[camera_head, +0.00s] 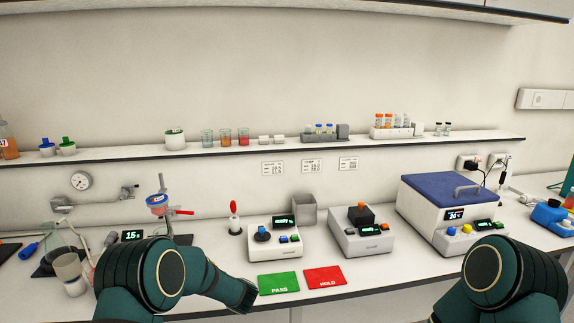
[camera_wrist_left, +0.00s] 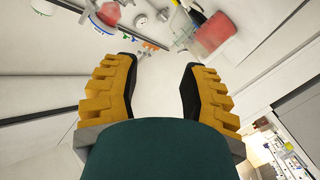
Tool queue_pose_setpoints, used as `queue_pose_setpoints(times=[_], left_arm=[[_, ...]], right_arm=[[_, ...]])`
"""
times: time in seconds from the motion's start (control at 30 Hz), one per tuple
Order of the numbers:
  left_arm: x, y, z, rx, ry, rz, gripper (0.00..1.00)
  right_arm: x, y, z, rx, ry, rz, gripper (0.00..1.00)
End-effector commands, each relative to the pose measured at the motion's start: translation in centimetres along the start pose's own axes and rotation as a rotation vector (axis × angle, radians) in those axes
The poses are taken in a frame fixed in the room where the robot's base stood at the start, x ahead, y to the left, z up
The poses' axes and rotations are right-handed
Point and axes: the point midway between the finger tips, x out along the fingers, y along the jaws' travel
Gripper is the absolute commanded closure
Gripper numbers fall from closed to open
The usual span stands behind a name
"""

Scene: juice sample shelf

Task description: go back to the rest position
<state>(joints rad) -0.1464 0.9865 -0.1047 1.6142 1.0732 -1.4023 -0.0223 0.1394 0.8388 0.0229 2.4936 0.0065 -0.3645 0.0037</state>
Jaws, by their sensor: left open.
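My left gripper (camera_wrist_left: 160,68) shows in the left wrist view with its two yellow fingers spread apart and nothing between them. In the head view my left arm comes in at the lower left, in front of the bench, and its gripper is out of sight. My right arm shows at the lower right in the head view, and its gripper is outside the picture. The green PASS mat (camera_head: 279,283) and the red HOLD mat (camera_head: 325,276) lie bare at the bench's front edge.
The bench carries a small device with a blue knob (camera_head: 262,236), a grey device (camera_head: 361,240) and a blue-lidded box (camera_head: 452,206). Glassware and a stand (camera_head: 160,203) are at left. A wall shelf (camera_head: 120,156) above holds cups, tubes and racks.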

Motion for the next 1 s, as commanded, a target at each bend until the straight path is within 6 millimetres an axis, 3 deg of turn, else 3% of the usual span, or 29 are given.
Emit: queue_pose_setpoints(times=[0.03,0.17,0.3,0.4,0.53,0.7,0.83,1.0], left_arm=[[-0.3,-1.9,2.6,0.058,-0.096,0.041,0.57],[-2.7,-6.5,8.6,0.213,-0.382,0.154,0.57],[-7.7,-12.4,13.8,0.372,-0.697,0.249,0.57],[-12.1,-17.0,16.2,0.478,-0.915,0.3,0.57],[-18.4,-23.1,17.5,0.609,-1.19,0.356,0.57],[-25.6,-29.7,16.8,0.747,-1.484,0.411,0.57],[-28.9,-32.7,15.6,0.813,-1.621,0.436,0.57],[-30.4,-34.0,14.9,0.842,-1.679,0.449,0.57]], right_arm=[[0.9,0.3,0.3,-0.001,-0.004,0.0,0.61],[2.2,0.9,0.8,-0.003,-0.013,0.001,0.61],[3.5,1.3,1.2,-0.005,-0.021,0.001,0.61],[4.4,1.6,1.5,-0.007,-0.026,0.001,0.61],[5.4,2.0,1.9,-0.009,-0.032,0.002,0.61],[6.5,2.4,2.2,-0.011,-0.038,0.002,0.61],[6.8,2.5,2.4,-0.012,-0.041,0.002,0.61],[7.0,2.5,2.4,-0.012,-0.043,0.002,0.61]])
